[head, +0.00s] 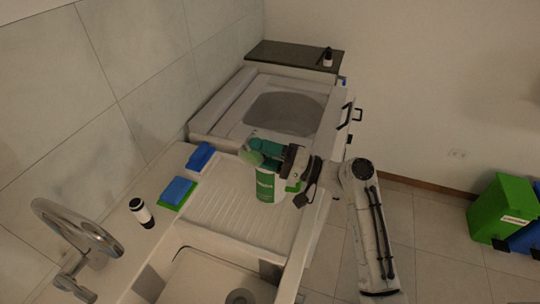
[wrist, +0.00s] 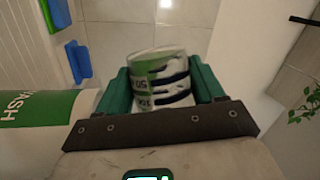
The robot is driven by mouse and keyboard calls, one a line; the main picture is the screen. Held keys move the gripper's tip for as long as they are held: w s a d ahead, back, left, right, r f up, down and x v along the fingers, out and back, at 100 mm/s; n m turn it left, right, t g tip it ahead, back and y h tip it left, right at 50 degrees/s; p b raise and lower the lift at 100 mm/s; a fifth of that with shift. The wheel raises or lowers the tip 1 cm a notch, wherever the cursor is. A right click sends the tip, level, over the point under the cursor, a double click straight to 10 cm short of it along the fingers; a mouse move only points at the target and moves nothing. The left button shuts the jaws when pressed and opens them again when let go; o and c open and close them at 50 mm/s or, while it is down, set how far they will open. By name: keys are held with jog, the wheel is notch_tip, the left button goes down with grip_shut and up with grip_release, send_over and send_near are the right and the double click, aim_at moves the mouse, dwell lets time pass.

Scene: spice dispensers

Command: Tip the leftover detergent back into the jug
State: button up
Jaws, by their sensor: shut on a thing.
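The jug (head: 265,187) is white with a green label and stands upright on the ribbed drainboard. Its side, lettered "WASH", also shows at the left of the wrist view (wrist: 38,108). My gripper (head: 257,152) is above and just behind the jug's top in the head view. In the wrist view its teal fingers (wrist: 162,74) are shut on a small see-through cup (wrist: 160,62), with green, white and dark shapes showing in or through it. In the head view the cup (head: 249,156) looks pale green and tilted. I cannot tell how much detergent it holds. The jug's mouth is hidden.
Blue and green sponges (head: 176,192) and a blue block (head: 199,157) lie left of the drainboard (head: 225,215). A black-and-white bottle (head: 141,212), a tap (head: 80,235) and the sink (head: 205,280) are nearer. A recessed white unit (head: 290,113) is behind. Bins (head: 503,208) stand far right.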

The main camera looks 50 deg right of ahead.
jog(key=shift+d+r+m, duration=0.1)
jog(key=shift+d+m, duration=0.15)
jog(key=shift+m, duration=0.05)
jog(key=shift+d+r+m+t+h+p, duration=0.25)
jog(key=shift+m+t+p, duration=0.15)
jog(key=shift+m, duration=0.65)
jog(key=shift+d+r+m+t+h+p, duration=0.15)
jog(key=shift+r+m+t+h+p, duration=0.2)
jog(key=shift+m, duration=0.65)
jog(key=shift+d+r+m+t+h+p, duration=0.15)
jog(key=shift+m+t+p, duration=0.25)
jog(key=shift+m, duration=0.65)
dwell(1.3)
